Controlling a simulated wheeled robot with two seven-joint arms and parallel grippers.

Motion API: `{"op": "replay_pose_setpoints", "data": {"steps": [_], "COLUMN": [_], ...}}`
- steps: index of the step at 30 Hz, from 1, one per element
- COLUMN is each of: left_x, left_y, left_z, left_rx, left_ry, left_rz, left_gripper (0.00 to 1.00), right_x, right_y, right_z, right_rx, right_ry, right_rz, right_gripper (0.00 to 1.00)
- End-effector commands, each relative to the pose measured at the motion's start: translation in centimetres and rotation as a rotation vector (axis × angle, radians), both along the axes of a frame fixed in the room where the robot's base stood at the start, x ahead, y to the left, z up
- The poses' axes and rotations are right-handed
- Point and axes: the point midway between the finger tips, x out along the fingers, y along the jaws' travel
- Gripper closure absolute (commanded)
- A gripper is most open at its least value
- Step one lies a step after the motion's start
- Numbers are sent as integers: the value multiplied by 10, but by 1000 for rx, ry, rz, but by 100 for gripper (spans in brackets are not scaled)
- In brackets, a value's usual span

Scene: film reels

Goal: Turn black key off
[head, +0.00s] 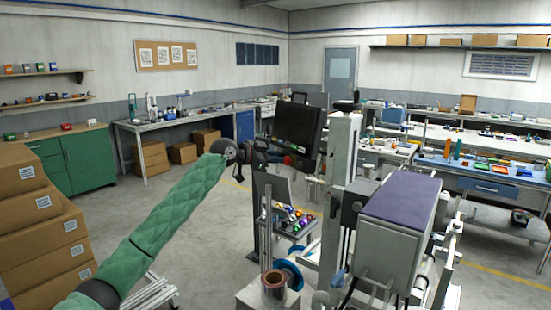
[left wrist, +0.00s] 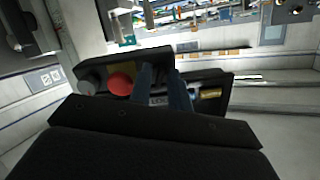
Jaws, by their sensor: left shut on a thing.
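A dark control box (head: 300,128) stands on the machine in the middle of the head view. In the left wrist view its black panel (left wrist: 110,60) carries a red button (left wrist: 120,83), a grey round knob (left wrist: 88,88) and a brass-coloured part (left wrist: 210,93). My left gripper (head: 285,153) reaches the lower edge of the box. In the left wrist view its two dark fingers (left wrist: 164,82) stand close together against the panel, between the red button and the brass part, and are shut on the black key. The fingers hide the key, so its angle cannot be seen. My right gripper is not in view.
The machine has a tall grey column (head: 340,180), a grey housing with a purple top (head: 410,205) and a copper-coloured spool (head: 274,284). A panel of coloured knobs (head: 295,222) sits below my left gripper. Cardboard boxes (head: 40,225) are stacked at the left. The floor behind is open.

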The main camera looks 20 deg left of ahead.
Motion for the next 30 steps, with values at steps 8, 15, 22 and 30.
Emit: {"op": "replay_pose_setpoints", "data": {"steps": [8,15,22,30], "left_x": [0,0,0,0], "left_y": [0,0,0,0], "left_z": [0,0,0,0], "left_rx": [-162,-253,-294,-302], "left_ry": [137,213,246,252], "left_rz": [46,71,82,84], "left_gripper": [100,100,100,100], "right_x": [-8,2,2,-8], "right_y": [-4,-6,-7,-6], "right_z": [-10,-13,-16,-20], "right_rx": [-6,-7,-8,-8], "right_ry": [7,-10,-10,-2], "right_rz": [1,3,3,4], "right_gripper": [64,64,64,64]}}
